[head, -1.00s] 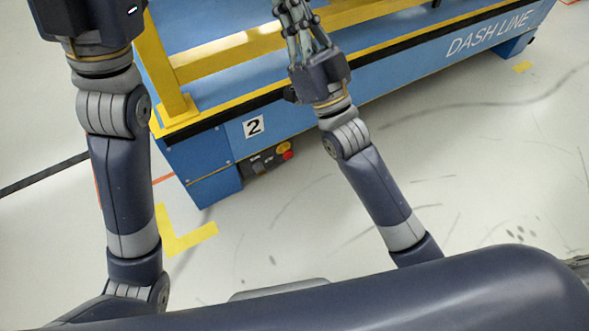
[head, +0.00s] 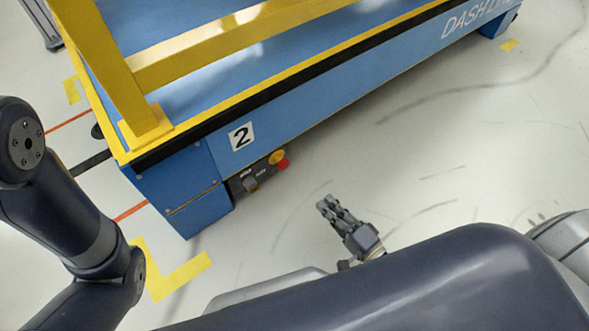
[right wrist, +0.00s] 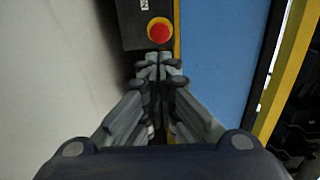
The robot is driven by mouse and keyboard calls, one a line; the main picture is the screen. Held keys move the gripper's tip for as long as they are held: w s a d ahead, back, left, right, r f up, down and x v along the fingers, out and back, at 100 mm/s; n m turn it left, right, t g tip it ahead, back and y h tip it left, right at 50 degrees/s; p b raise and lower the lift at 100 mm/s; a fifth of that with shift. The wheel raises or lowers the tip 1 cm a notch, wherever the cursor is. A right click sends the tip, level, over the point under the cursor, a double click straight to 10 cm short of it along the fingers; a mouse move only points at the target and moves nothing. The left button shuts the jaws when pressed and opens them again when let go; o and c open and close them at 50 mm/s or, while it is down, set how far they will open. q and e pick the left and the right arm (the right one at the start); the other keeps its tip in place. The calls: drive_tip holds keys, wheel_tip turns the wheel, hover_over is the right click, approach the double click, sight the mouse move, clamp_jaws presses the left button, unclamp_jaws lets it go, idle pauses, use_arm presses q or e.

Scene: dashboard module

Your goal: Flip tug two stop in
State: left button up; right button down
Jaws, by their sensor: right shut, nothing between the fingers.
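The blue tug (head: 330,110) carries a white plate with a black 2 (head: 241,136). Low on its side is a dark control panel (head: 240,186) with a small switch (head: 251,184) and a red stop button (head: 283,165) by a yellow disc (head: 277,157). The red button on its yellow ring also shows in the right wrist view (right wrist: 160,31), just beyond my fingertips. My right gripper (head: 325,204) is shut and empty, in front of the panel and to its right. It also shows in the right wrist view (right wrist: 158,62). My left gripper is out of view.
A yellow rail frame (head: 105,65) stands on the tug's deck. Yellow corner tape (head: 178,277) marks the floor near the tug's end. The pale floor (head: 430,150) to the right of the panel is clear.

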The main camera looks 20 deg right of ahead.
sight(289, 164)
drive_tip(key=b+x, duration=0.7)
drive_tip(key=x, duration=0.7)
drive_tip(key=shift+s+f, duration=0.1)
